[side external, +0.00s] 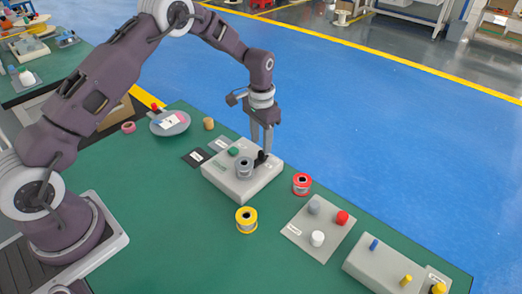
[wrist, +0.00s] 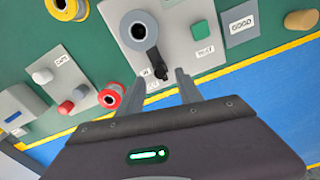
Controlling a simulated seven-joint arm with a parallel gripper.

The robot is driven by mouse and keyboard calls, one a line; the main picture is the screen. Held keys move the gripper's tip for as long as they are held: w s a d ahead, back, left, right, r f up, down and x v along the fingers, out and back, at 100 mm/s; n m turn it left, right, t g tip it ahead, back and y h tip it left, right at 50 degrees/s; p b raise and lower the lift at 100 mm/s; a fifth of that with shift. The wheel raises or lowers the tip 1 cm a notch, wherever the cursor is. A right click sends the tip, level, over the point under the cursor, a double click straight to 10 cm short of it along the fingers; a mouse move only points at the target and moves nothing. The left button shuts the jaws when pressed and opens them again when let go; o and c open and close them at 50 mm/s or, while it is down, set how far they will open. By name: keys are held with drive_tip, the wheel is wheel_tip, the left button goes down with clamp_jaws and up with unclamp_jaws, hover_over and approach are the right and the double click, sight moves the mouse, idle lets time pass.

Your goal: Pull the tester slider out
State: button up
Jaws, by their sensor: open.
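The tester is a light grey box (side external: 232,191) on the green table, and it also shows in the wrist view (wrist: 118,18). Its black slider (side external: 261,158) stands at the box's right end; in the wrist view the slider (wrist: 152,85) is small and dark, with a slot by it. A grey spool (side external: 244,167) sits on the tester, also in the wrist view (wrist: 138,32). A green button (side external: 233,151) is beside it. My gripper (side external: 262,150) is open and points down over the slider. In the wrist view the slider lies between the fingertips (wrist: 157,82); contact cannot be told.
A yellow spool (side external: 246,219) and a red spool (side external: 302,184) stand near the tester. A grey plate with pegs (side external: 296,236) and a grey block (side external: 370,270) are further right.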

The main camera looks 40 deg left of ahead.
sight(261, 152)
wheel_tip(261, 152, down, 4)
drive_tip(key=shift+f, duration=0.15)
clamp_jaws()
idle(1.4)
